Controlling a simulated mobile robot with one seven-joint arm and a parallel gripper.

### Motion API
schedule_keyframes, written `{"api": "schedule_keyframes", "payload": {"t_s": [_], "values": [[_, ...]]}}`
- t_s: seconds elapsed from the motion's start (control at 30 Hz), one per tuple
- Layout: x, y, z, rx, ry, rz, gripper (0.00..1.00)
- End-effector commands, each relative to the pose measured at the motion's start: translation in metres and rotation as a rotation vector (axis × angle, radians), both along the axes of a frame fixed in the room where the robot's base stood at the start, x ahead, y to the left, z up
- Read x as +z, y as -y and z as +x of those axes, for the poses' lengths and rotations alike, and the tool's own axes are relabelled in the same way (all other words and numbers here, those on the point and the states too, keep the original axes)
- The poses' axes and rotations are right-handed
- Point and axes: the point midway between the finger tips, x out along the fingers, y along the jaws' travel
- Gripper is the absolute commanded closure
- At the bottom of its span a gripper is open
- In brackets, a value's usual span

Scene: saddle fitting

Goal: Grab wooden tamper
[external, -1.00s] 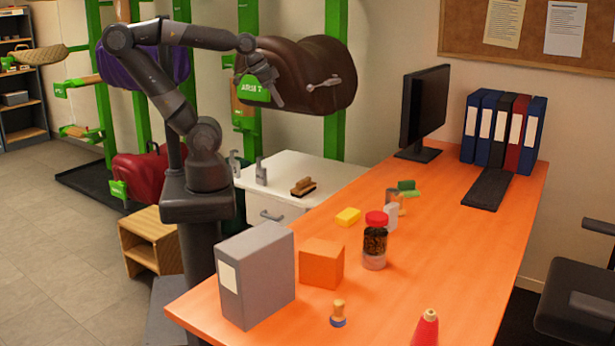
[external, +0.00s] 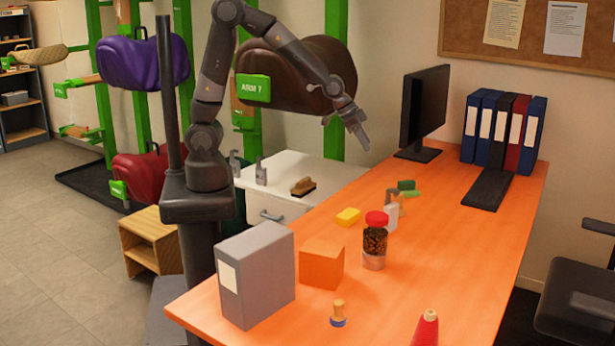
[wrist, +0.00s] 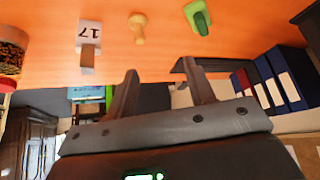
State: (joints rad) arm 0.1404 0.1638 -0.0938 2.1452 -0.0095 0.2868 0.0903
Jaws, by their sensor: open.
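A pale wooden tamper with a rounded knob (wrist: 138,27) shows near the top of the wrist view, on the orange desk. In the external view it is small and partly hidden among the items behind the jar. My gripper (wrist: 160,70) is open and empty, its two fingers apart below the tamper in the wrist picture. In the external view my gripper (external: 358,132) hangs in the air above the desk's far left edge, clear of everything. A second wooden-handled piece with a blue base (external: 338,313) stands at the front of the desk.
The monitor (external: 424,108) is behind.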

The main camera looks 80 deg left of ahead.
Motion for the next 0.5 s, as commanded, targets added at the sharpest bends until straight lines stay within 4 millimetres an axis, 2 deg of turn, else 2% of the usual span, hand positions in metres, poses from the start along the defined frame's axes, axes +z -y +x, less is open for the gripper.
{"api": "schedule_keyframes", "payload": {"t_s": [0.03,0.1,0.3,0.5], "values": [[-0.018,0.009,0.01,-0.015,-0.005,-0.002,0.51],[-0.037,0.022,0.024,-0.034,-0.002,-0.008,0.51],[-0.086,0.05,0.049,-0.074,0.007,-0.024,0.51],[-0.107,0.062,0.058,-0.089,0.013,-0.031,0.51]]}}
